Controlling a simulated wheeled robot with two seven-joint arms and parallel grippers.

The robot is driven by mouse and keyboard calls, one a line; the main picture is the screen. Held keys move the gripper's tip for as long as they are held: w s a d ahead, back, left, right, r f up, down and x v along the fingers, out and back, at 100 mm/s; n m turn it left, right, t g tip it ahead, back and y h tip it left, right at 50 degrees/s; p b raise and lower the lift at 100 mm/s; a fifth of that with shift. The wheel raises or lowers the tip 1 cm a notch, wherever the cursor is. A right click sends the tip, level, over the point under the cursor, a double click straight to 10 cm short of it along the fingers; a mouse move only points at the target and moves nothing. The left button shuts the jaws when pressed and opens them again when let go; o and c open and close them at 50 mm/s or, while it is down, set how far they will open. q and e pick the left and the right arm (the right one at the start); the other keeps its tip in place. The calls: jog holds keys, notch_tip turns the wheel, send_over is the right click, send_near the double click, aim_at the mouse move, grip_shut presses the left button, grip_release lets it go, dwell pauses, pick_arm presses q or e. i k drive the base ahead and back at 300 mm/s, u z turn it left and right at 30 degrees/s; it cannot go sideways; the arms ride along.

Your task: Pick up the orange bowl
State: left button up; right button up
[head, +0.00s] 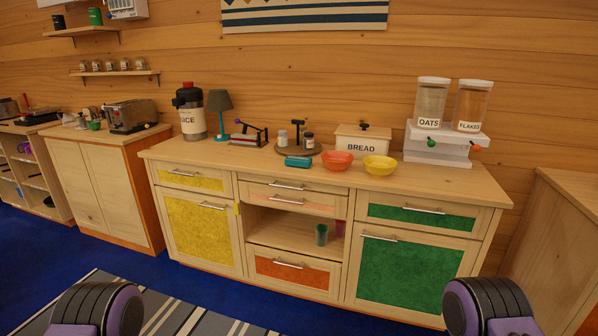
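The orange bowl (338,161) stands upright on the wooden counter (420,183), near its front edge and in front of the bread box. A yellow bowl (380,166) stands just to its right. Parts of my two arms show at the bottom left and bottom right of the head view, far from the bowl. Neither gripper is in view.
A teal object (298,162) lies left of the orange bowl. The bread box (362,142) is behind it, and a round tray (298,149) with shakers is behind left. A cereal dispenser (438,146) stands right. Blue floor (215,281) lies before the counter.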

aim_at(337, 163)
jog(key=z, duration=0.65)
jog(key=i, duration=0.5)
jog(key=z, duration=0.9)
jog(key=i, duration=0.85)
jog(key=u, duration=0.1)
